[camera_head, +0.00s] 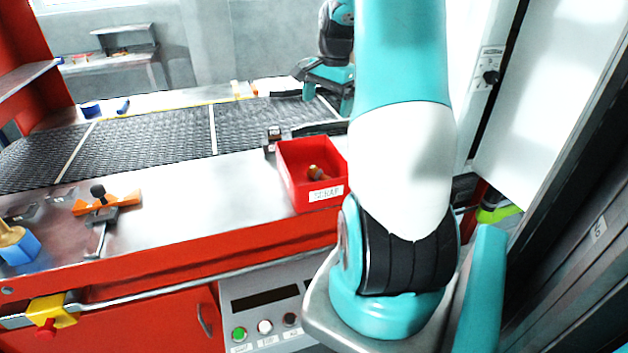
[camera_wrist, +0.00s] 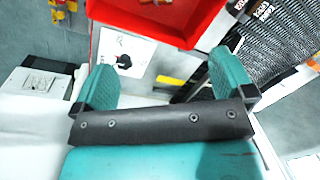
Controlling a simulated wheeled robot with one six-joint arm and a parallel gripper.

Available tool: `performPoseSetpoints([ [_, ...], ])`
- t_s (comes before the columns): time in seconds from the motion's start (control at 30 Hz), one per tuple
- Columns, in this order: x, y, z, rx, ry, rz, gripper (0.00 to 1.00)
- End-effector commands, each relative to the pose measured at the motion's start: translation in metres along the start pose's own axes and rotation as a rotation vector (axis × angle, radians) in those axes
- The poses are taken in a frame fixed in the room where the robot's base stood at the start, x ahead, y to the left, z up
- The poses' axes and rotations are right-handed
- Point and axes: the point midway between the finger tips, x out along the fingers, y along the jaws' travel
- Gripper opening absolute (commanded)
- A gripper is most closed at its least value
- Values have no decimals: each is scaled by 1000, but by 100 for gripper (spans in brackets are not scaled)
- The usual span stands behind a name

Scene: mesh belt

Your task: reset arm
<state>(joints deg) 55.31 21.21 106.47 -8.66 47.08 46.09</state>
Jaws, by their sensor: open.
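My gripper (camera_head: 326,88) is raised over the far right part of the mesh belt in the head view, behind my own arm. In the wrist view my gripper (camera_wrist: 163,62) shows two teal fingers spread wide apart, with nothing between them. My arm rises through the right of the head view and bends out of the top of the frame. The gripper holds nothing.
A red bin (camera_head: 319,197) with small brown pieces inside stands on the metal ledge beside my arm; it also shows in the wrist view (camera_wrist: 180,28). The mesh belt (camera_head: 150,137) lies behind. An orange-black clamp (camera_head: 104,203) and blue holder (camera_head: 20,250) sit left.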

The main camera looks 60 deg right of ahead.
Motion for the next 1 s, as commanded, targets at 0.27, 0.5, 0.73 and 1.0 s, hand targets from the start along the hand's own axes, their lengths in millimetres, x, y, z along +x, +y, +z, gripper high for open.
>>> performPoseSetpoints([
  [0.27,-30,0,0,2,0,0,100],
  [0.5,-32,0,0,2,-1,1,100],
  [0.73,-32,0,0,1,-1,1,100],
  [1.0,-34,-22,44,-166,-20,-15,100],
])
